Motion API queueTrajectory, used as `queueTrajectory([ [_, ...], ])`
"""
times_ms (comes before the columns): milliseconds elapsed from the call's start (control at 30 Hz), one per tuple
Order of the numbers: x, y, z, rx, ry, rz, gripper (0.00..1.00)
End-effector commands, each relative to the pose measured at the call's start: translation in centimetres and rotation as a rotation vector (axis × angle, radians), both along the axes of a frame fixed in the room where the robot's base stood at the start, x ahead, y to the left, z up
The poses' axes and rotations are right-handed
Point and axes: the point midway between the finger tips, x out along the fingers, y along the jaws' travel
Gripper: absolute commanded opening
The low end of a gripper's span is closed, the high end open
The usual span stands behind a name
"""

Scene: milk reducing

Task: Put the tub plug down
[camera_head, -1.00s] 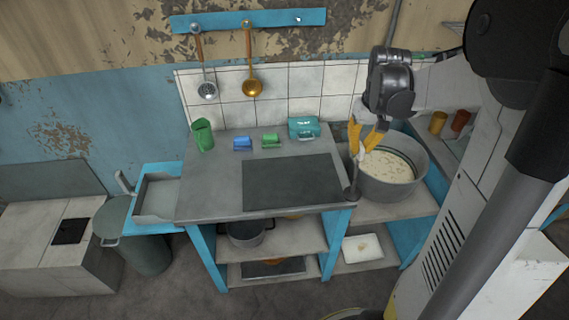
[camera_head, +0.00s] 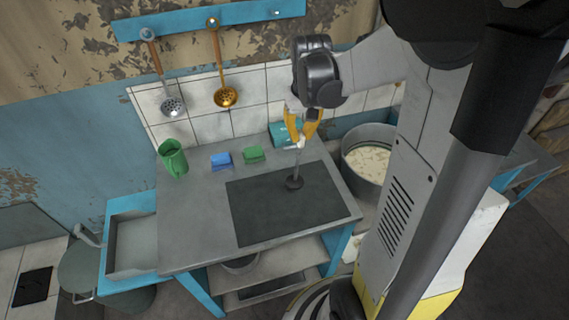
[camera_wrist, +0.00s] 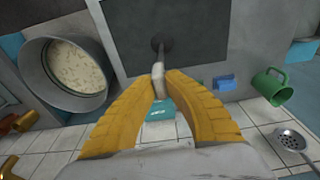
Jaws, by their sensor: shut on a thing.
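My gripper (camera_head: 301,130) has yellow fingers and is shut on the upper end of the tub plug (camera_head: 295,183). The plug is a thin upright rod with a light grip and a dark round foot. It hangs over the dark panel on the grey worktop; I cannot tell whether the foot touches the panel. In the wrist view my gripper (camera_wrist: 158,82) closes around the light handle, and the plug's dark foot (camera_wrist: 158,42) shows beyond it over the panel.
The dark panel (camera_head: 265,215) is clear otherwise. A green mug (camera_head: 173,160), a blue block (camera_head: 221,160), a green block (camera_head: 253,154) and a teal box (camera_head: 281,137) stand behind it. The pot of pale curdled contents (camera_head: 350,150) is at the right.

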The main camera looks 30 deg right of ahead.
Motion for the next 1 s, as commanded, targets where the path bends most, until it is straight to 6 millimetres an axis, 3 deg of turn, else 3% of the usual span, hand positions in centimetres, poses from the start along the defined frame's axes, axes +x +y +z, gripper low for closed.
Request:
queueTrajectory([
  [100,0.2,2.6,-1.7,-0.001,0.000,0.005,0.00],
  [300,0.4,4.4,-2.8,-0.001,0.000,0.001,0.00],
  [600,0.4,4.5,-6.6,-0.001,0.000,-0.001,0.00],
  [967,0.4,4.4,-7.0,-0.001,0.000,-0.001,0.00],
  [1000,0.4,4.4,-7.1,-0.001,0.000,-0.001,0.15],
])
